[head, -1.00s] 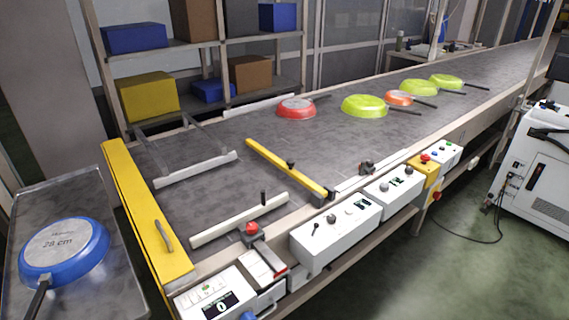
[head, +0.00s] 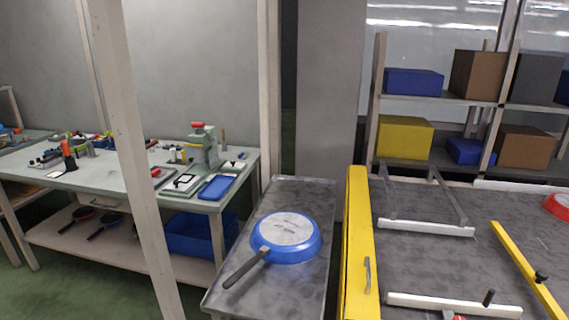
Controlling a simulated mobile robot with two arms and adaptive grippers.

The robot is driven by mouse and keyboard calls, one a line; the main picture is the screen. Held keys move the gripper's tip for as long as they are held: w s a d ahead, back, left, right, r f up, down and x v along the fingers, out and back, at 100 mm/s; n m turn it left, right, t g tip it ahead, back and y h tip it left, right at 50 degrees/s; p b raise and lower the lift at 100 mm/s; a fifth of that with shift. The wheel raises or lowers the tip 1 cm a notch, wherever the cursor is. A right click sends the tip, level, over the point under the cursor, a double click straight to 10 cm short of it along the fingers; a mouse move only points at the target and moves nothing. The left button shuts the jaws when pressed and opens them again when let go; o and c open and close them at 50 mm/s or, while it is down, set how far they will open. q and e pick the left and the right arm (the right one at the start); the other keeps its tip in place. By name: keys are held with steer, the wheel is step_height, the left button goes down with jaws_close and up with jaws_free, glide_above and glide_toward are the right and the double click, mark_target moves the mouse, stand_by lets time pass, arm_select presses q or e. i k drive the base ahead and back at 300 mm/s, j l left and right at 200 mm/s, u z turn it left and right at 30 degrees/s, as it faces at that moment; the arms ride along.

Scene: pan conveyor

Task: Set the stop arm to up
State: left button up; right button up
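A yellow bar (head: 523,266) with a black knob lies diagonally low across the grey conveyor belt at the right edge of the head view. It looks like the stop arm, though no label shows; its near end is cut off by the frame. A white guide bar (head: 455,305) with a dark knob lies on the belt at the bottom, and a white bar (head: 426,229) on two grey rods lies farther back. Neither of my grippers is in view.
A yellow end beam (head: 357,250) with a handle closes the belt's left end. A metal side table (head: 313,195) beside it bears an upturned blue pan (head: 287,238). A cluttered workbench (head: 110,178) stands left. Shelves with boxes (head: 405,138) stand behind. A red pan (head: 558,205) is at the right edge.

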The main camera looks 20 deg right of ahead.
mark_target(535, 279)
steer(key=k+l+u, duration=0.15)
steer(key=l+u, duration=0.3)
steer(key=k+l+u, duration=0.2)
steer(key=u, duration=0.25)
steer(key=k+l+u, duration=0.25)
steer(key=u, duration=0.25)
steer(key=k+l+u, duration=0.25)
steer(key=u, duration=0.2)
steer(key=k+u, duration=0.35)
steer(key=k, duration=1.3)
steer(key=l, duration=0.1)
